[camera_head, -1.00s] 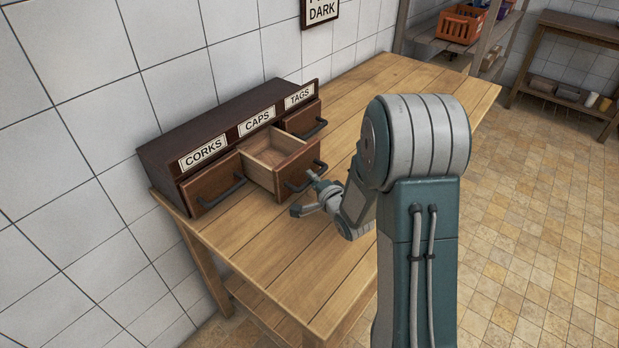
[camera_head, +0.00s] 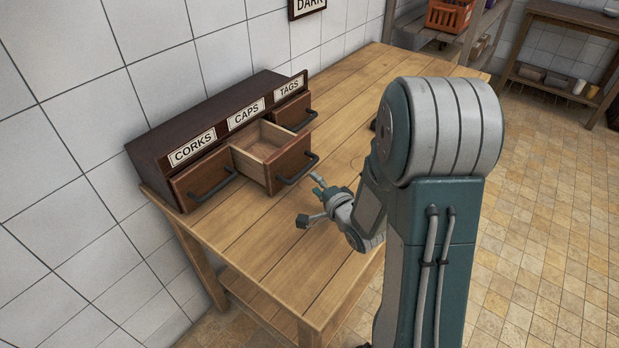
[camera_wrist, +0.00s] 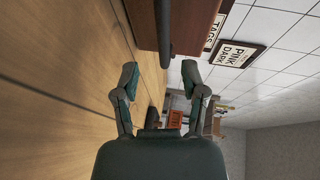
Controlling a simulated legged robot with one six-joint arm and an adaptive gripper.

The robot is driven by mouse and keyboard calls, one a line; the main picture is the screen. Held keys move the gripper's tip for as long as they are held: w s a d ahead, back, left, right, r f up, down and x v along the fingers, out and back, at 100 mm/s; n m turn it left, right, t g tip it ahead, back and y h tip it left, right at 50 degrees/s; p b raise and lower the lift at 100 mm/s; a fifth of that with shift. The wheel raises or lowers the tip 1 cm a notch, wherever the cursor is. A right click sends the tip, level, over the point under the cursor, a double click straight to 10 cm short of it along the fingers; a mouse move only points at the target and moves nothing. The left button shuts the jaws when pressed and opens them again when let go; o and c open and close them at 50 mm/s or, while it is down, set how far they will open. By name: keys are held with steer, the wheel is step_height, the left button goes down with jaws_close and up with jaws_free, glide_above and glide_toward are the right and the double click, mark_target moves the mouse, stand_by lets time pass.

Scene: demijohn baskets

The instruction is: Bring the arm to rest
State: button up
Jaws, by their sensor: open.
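My gripper (camera_head: 311,200) is open and empty in the head view, a little above the wooden table. It is in front of the caps drawer (camera_head: 283,166), apart from its dark handle. That drawer is pulled out, and the part of its inside that shows is bare. In the wrist view my two fingers (camera_wrist: 161,80) are spread, with a dark handle (camera_wrist: 163,28) beyond them and nothing between them. The corks drawer (camera_head: 203,184) and the tags drawer (camera_head: 292,112) look shut.
The drawer cabinet (camera_head: 150,141) stands on the table (camera_head: 262,243) against the tiled wall. The front of the table is clear. A shelf with an orange crate (camera_head: 448,15) and a wooden bench (camera_head: 570,40) stand at the back. Tiled floor lies open at right.

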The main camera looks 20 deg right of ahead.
steer(key=shift+s, duration=0.2)
stand_by(0.3)
steer(key=s+r+n+g+h, duration=0.4)
steer(key=s+r+n, duration=0.25)
steer(key=r, duration=0.35)
steer(key=s+a+r+n+g, duration=0.1)
steer(key=s+a+n+g, duration=0.1)
steer(key=s, duration=0.4)
steer(key=s+a+r+n+g, duration=0.2)
steer(key=s+n, duration=0.1)
steer(key=s, duration=0.3)
steer(key=s+a+r+n+g+y, duration=0.1)
steer(key=s+a+r+n+g, duration=0.1)
steer(key=s, duration=0.4)
steer(key=shift+s+r+n, duration=0.15)
steer(key=shift+s+n, duration=0.05)
steer(key=shift+n, duration=0.55)
